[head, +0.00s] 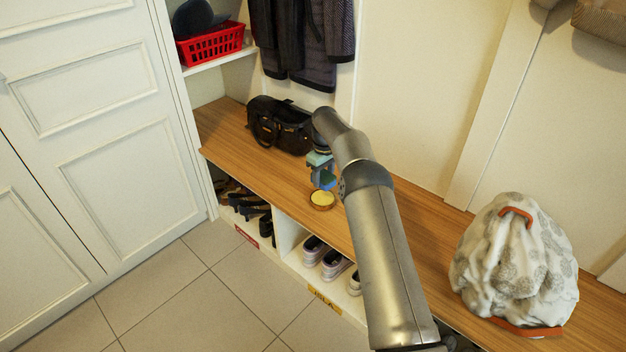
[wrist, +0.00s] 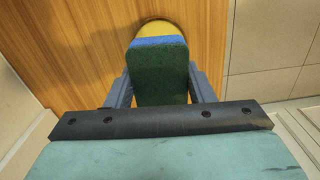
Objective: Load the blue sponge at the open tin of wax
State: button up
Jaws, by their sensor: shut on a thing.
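The sponge (wrist: 159,72) has a dark green face and a blue layer along its far end. My gripper (wrist: 160,84) is shut on it, with one grey finger against each side. The open tin of wax (head: 321,199) is round with a yellow top and stands on the wooden bench near its front edge. In the head view my gripper (head: 322,177) is just above and behind the tin. In the wrist view the yellow wax (wrist: 156,28) shows just beyond the sponge's blue end, partly hidden by it. I cannot tell whether sponge and wax touch.
A black bag (head: 279,126) lies on the bench (head: 232,137) behind my gripper. A patterned backpack (head: 513,262) stands at the right. Shoes (head: 326,257) fill cubbies below. A red basket (head: 210,44) sits on a shelf, and dark coats (head: 305,45) hang at the back.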

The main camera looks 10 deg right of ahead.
aim_at(323, 197)
jog(key=shift+w+f, duration=0.1)
jog(key=shift+f, duration=0.2)
jog(key=shift+f+b, duration=2.05)
jog(key=shift+f, duration=0.7)
jog(key=shift+f, duration=0.45)
jog(key=shift+r+p, duration=2.3)
jog(key=shift+r, duration=1.25)
